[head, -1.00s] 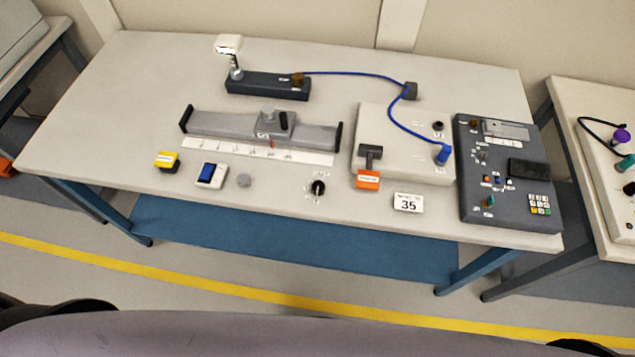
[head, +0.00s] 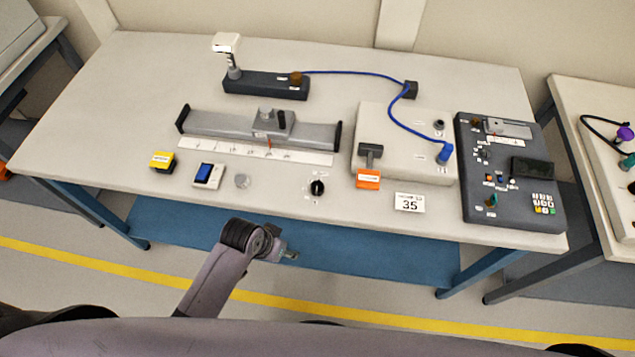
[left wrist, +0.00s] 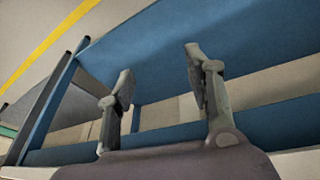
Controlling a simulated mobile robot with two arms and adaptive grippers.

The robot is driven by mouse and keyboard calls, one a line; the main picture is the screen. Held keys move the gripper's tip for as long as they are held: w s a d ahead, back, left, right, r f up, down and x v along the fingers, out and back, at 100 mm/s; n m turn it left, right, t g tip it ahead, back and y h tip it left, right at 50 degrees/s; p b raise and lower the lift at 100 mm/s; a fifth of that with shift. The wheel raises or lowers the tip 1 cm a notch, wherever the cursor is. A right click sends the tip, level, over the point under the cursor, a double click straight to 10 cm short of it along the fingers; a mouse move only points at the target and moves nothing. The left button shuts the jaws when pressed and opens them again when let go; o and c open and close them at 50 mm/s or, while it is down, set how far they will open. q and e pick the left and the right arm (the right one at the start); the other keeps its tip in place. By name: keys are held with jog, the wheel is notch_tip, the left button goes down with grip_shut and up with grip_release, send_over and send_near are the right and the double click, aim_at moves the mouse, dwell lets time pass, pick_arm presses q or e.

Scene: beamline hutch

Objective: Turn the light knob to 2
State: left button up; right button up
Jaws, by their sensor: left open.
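A small black knob (head: 317,187) sits near the front edge of the table, with tiny marks around it. The marks are too small to read, so I cannot tell its setting or whether it is the light knob. My left gripper (head: 288,254) is in front of the table edge, below and left of the knob in the head view, apart from it. In the left wrist view the left gripper (left wrist: 158,78) has its two fingers spread with nothing between them. The knob is not in that view. My right gripper is not in view.
A blue lower shelf (head: 350,250) runs under the table.

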pick_arm(q)
jog(key=d+r+m+h, duration=0.15)
jog(key=d+r, duration=0.25)
jog(key=r, duration=0.9)
notch_tip(320, 180, up, 17)
jog(key=m+g+y, duration=0.3)
jog(key=m+y, duration=0.1)
jog(key=m, duration=0.9)
send_over(317, 186)
notch_tip(317, 186, down, 17)
jog(key=shift+p, duration=0.55)
jog(key=shift+c, duration=0.2)
grip_shut()
